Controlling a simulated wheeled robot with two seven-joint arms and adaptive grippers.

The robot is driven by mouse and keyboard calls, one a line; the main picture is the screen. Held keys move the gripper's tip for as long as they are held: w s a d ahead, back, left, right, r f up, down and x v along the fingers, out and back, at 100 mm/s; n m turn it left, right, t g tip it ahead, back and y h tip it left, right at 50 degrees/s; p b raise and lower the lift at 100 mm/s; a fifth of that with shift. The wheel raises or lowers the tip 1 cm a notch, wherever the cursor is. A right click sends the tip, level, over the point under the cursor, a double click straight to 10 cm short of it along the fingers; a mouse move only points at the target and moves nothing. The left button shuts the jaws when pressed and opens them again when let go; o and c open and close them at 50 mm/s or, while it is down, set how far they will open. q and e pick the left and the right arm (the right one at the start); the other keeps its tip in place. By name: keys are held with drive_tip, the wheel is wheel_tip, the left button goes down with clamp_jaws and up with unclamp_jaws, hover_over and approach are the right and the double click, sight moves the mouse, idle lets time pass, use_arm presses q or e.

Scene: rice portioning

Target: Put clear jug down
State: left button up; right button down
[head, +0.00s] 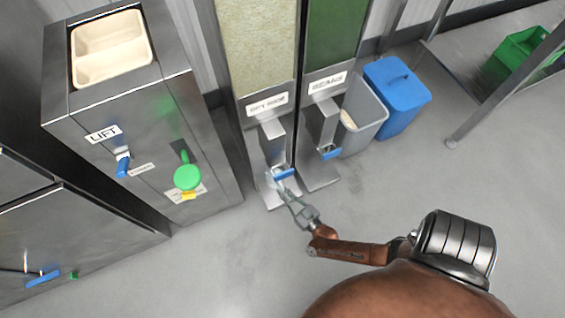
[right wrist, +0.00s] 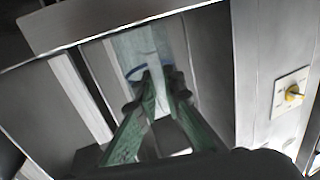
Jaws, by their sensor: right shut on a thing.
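The clear jug (right wrist: 135,48) is see-through with a blue band, and shows in the right wrist view between the fingers of my right gripper (right wrist: 155,88). The gripper is shut on it. In the head view my right gripper (head: 285,192) reaches low to the front of the left dispenser (head: 265,118), by its blue lever (head: 284,174) and foot. The jug is small and hard to make out there. I cannot tell whether its base touches the dispenser foot. My left gripper is not in view.
A second dispenser (head: 322,120) with a blue lever stands right beside it. A grey bin (head: 364,112) and a blue lidded bin (head: 398,96) stand further right. A steel lift cabinet (head: 120,150) with a cream tray (head: 110,50) stands left. The floor in front is clear.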

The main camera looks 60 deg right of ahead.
drive_tip(key=c, duration=2)
unclamp_jaws()
drive_tip(key=shift+f, duration=0.15)
drive_tip(key=shift+c, duration=0.2)
drive_tip(key=shift+s, duration=0.1)
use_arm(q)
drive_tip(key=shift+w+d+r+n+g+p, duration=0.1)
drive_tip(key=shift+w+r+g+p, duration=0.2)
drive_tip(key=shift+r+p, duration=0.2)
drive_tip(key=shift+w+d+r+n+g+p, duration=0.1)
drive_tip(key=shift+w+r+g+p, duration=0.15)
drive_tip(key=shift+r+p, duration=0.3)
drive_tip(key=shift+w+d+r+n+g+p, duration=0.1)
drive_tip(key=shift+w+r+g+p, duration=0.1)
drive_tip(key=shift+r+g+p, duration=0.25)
use_arm(e)
drive_tip(key=v, duration=1.2)
drive_tip(key=shift+r, duration=0.2)
